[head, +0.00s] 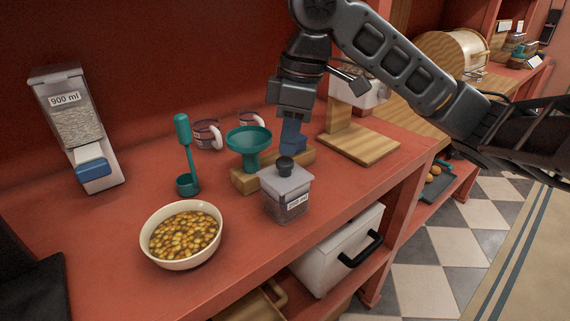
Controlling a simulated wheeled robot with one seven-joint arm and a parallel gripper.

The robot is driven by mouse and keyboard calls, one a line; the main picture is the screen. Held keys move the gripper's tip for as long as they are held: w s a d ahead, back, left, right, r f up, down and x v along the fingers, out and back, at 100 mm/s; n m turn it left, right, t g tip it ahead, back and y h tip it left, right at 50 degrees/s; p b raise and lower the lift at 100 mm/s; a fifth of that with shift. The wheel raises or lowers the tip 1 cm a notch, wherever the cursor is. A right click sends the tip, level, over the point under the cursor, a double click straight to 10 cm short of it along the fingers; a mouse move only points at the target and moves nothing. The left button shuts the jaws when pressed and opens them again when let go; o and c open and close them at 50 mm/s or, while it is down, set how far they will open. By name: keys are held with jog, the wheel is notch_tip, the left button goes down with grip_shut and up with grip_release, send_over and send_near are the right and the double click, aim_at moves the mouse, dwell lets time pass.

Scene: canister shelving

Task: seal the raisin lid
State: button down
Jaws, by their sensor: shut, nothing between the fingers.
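A small clear canister (288,206) with dark contents stands upright near the front edge of the red counter. Its label is too small to read with certainty. A grey square lid (287,181) with a black knob (285,165) lies on top of it. I cannot tell whether the lid is pressed fully down. My gripper (292,149) points down with its blue fingers shut and empty. In the picture it is just above and behind the knob, in front of or over the wooden block; its exact depth is unclear.
A wooden block (244,183) holds a teal funnel (249,142) just left of my gripper. A teal scoop (187,182), two mugs (207,135) and a bowl (154,249) of yellow-brown pieces stand further left. A 900 ml dispenser (78,125) is at far left. A wooden-based device (362,143) stands right.

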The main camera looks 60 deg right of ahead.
aim_at(289, 161)
jog(key=shift+f+b, duration=0.95)
jog(key=shift+f, duration=0.4)
dwell(1.1)
notch_tip(289, 161, up, 9)
jog(key=p, duration=0.9)
dwell(0.4)
dwell(0.4)
